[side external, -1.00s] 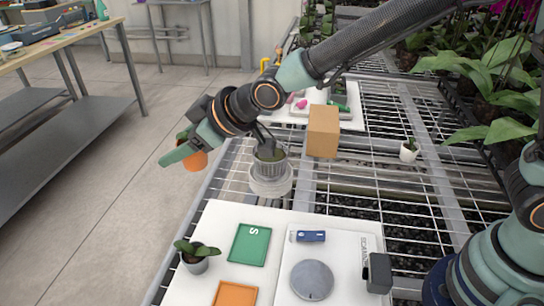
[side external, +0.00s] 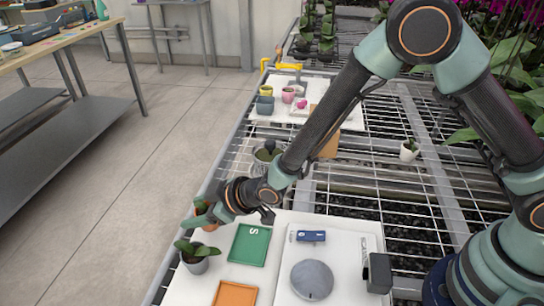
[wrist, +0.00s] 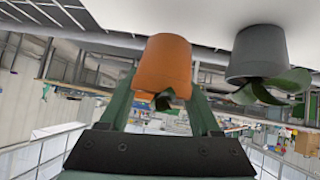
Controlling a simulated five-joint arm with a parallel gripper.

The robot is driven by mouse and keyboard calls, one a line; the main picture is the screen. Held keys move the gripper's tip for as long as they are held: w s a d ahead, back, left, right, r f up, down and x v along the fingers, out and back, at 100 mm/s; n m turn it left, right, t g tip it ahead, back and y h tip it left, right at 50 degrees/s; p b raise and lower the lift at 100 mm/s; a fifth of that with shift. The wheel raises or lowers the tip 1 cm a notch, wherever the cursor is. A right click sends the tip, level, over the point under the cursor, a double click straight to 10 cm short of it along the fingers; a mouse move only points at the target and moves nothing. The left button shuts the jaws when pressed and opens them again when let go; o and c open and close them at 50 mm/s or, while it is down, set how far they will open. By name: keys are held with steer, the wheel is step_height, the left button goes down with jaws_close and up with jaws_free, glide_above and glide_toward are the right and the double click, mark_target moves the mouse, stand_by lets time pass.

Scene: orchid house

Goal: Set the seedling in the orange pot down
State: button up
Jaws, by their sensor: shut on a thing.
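The orange pot (side external: 209,225) with its small green seedling is held in my gripper (side external: 203,212), above the near left of the work, behind the grey pot; part of it is hidden by the fingers. In the wrist view the picture is upside down: the orange pot (wrist: 164,62) sits between the two green fingers, its leaves (wrist: 163,98) pointing down the picture. I cannot tell whether its base touches the white board (side external: 272,221). The grey pot (side external: 194,265) with a seedling stands close by; it also shows in the wrist view (wrist: 257,52), apart from the orange pot.
A green tray (side external: 249,244) marked S and an orange tray (side external: 235,294) lie on the white board. A round grey disc (side external: 312,280) and a blue item (side external: 311,236) lie to their right. A cardboard box (side external: 329,147) and a small white pot (side external: 408,152) are farther back.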

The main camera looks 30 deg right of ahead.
steer(key=shift+f, duration=1.2)
steer(key=shift+f, duration=0.15)
steer(key=o, duration=1.4)
